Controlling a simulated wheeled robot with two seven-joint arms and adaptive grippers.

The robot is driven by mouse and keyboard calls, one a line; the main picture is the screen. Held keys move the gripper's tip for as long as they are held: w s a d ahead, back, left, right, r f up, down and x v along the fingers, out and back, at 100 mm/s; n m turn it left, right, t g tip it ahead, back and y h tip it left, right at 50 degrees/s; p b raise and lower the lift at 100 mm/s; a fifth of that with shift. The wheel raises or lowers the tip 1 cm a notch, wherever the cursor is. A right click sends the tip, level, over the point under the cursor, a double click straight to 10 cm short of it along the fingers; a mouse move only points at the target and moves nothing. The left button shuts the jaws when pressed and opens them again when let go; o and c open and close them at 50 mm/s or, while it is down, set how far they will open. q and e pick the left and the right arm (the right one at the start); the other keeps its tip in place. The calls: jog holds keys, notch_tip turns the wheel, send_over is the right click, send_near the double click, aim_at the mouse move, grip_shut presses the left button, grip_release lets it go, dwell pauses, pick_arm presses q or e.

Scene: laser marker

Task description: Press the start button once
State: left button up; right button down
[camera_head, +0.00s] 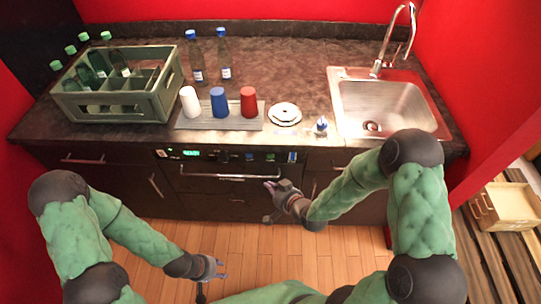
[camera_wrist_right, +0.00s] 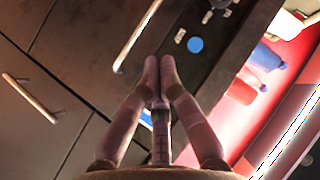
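The dark appliance front below the counter carries a control panel (camera_head: 230,155) with a green lit display (camera_head: 190,153). A blue round button (camera_wrist_right: 195,45) and a small white button (camera_wrist_right: 180,35) show on it in the right wrist view. I cannot read which one is the start button. My right gripper (camera_head: 268,185) is in front of the appliance, below the panel and apart from it. Its fingertips (camera_wrist_right: 159,65) are together and empty in the wrist view. My left gripper (camera_head: 222,268) is low over the floor, fingers apart and empty.
A horizontal bar handle (camera_head: 225,177) crosses the appliance below the panel. On the counter stand a green crate (camera_head: 120,105), bottles (camera_head: 223,55), three cups on a mat, stacked plates (camera_head: 285,114) and a sink (camera_head: 390,105). The floor in front is clear.

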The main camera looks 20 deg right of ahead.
aim_at(271, 157)
jog(key=shift+r, duration=0.2)
jog(key=shift+w, duration=0.15)
jog(key=w+d+b, duration=0.1)
jog(key=w+d, duration=0.1)
jog(key=w, duration=0.6)
jog(key=shift+d, duration=0.4)
jog(key=shift+w, duration=0.15)
dwell(1.2)
jog(key=shift+w+d, duration=0.1)
jog(key=shift+w, duration=0.25)
